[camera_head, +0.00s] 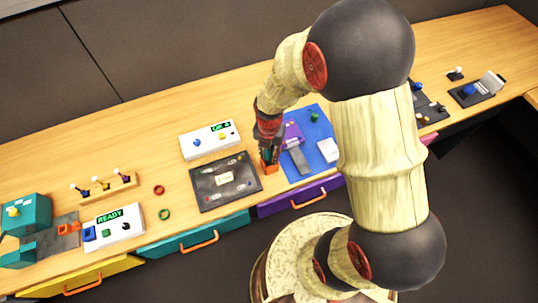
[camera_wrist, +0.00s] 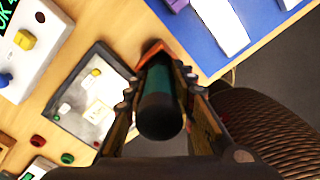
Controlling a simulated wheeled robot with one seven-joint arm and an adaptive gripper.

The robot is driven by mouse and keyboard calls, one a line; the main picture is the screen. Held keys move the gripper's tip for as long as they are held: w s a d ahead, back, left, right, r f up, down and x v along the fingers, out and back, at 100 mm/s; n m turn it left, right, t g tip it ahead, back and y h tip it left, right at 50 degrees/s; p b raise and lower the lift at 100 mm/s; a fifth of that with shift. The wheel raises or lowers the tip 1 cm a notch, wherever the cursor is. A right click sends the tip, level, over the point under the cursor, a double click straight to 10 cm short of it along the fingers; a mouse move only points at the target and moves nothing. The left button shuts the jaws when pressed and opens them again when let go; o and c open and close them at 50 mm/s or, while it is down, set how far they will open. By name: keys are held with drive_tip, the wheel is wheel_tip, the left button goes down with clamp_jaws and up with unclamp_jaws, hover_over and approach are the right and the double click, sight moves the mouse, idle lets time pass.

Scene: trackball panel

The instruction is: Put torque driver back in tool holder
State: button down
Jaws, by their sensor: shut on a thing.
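The torque driver (camera_wrist: 161,108) has a black end and a teal body, and it stands between my gripper's fingers in the wrist view. My gripper (camera_head: 268,150) is shut on it, pointing down, with a bit of teal showing between the fingers in the head view. The orange tool holder (camera_head: 271,169) is right below the fingertips at the table's front part. In the wrist view its orange rim (camera_wrist: 152,50) shows at the driver's far end. The driver's tip is hidden, so I cannot tell how deep it sits in the holder.
A dark tray (camera_head: 226,197) with small parts lies left of the holder. A blue mat (camera_head: 322,150) with a purple block and grey and white pieces lies right. A white panel (camera_head: 209,139) with a green display stands behind the tray. Drawers line the table front.

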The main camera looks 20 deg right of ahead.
drive_tip(key=shift+f, duration=0.25)
drive_tip(key=c, duration=1.6)
unclamp_jaws()
drive_tip(key=shift+o, duration=0.6)
